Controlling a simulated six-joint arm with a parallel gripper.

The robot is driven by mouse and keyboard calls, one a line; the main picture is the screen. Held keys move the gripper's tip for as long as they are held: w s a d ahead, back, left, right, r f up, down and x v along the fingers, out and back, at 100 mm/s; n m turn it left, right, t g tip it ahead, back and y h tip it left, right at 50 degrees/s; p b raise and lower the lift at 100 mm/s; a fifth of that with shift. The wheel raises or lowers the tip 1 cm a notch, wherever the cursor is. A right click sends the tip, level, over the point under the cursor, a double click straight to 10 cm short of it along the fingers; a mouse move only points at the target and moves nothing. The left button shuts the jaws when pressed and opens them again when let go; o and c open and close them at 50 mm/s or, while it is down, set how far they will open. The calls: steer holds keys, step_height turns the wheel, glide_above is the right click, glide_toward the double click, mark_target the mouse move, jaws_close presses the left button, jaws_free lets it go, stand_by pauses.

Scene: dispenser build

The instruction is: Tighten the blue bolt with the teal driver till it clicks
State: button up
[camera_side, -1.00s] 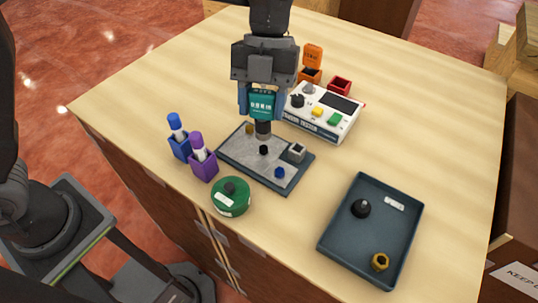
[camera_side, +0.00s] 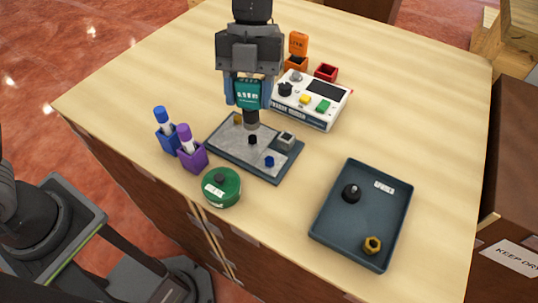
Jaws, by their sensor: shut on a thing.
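My gripper (camera_side: 247,100) is shut on the teal driver (camera_side: 248,93), which hangs upright with its dark lower end (camera_side: 251,120) over the back part of the grey plate (camera_side: 232,137). I cannot tell whether that end touches the plate or anything on it. The blue bolt (camera_side: 270,161) stands near the plate's front right edge, apart from the driver and nearer the camera. A black bolt (camera_side: 253,139) stands between them, just in front of the driver. A yellow bolt (camera_side: 238,118) shows at the back left, beside the driver.
A grey block (camera_side: 285,140) sits on the plate's right. A white tester (camera_side: 313,105) stands behind, with orange (camera_side: 296,63) and red (camera_side: 326,72) bins. Blue (camera_side: 167,138) and purple (camera_side: 192,158) holders and a green round box (camera_side: 221,187) stand front left. A dark tray (camera_side: 350,225) lies right.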

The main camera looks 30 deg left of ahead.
steer(key=shift+d, duration=0.1)
steer(key=shift+c, duration=0.8)
step_height(320, 180, up, 2)
steer(key=n, duration=0.2)
glide_above(269, 159)
steer(key=shift+f, duration=2.4)
steer(key=shift+f, duration=0.85)
steer(key=shift+m, duration=0.4)
steer(key=m, duration=0.3)
steer(key=shift+d+y, duration=0.1)
steer(key=shift+y, duration=0.3)
steer(key=m+y, duration=0.1)
steer(key=m, duration=0.2)
steer(key=shift+m, duration=0.3)
